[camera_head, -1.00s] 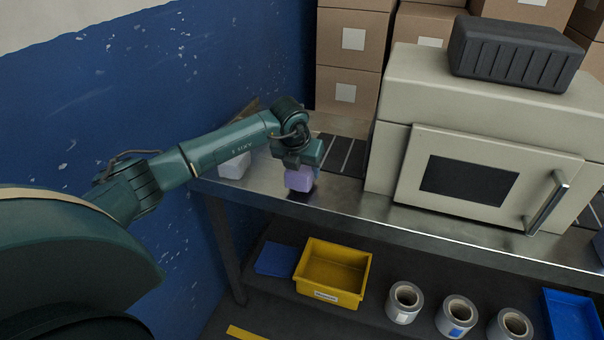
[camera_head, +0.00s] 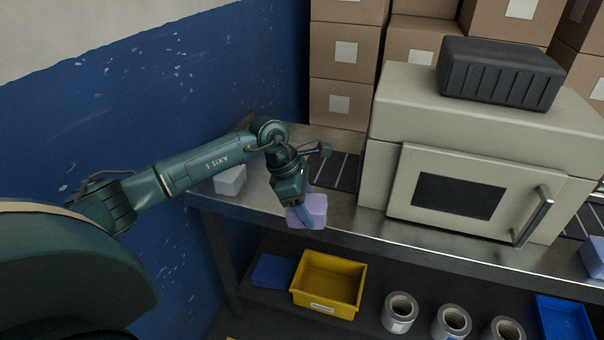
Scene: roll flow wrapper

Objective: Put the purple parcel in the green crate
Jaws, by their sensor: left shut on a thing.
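The purple parcel (camera_head: 314,209) is a small lilac block at the front edge of the steel table, left of the beige machine. My left gripper (camera_head: 303,212) comes down on it from above and is shut on it; one blue-grey finger shows across its left part. I cannot tell whether the parcel is clear of the table top. The green crate is not in view. My right gripper is not in view.
A pale block (camera_head: 230,180) lies on the table behind my arm. The beige machine (camera_head: 470,165) stands to the right, another lilac block (camera_head: 594,257) at far right. A yellow bin (camera_head: 328,284) and tape rolls (camera_head: 399,312) are on the lower shelf.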

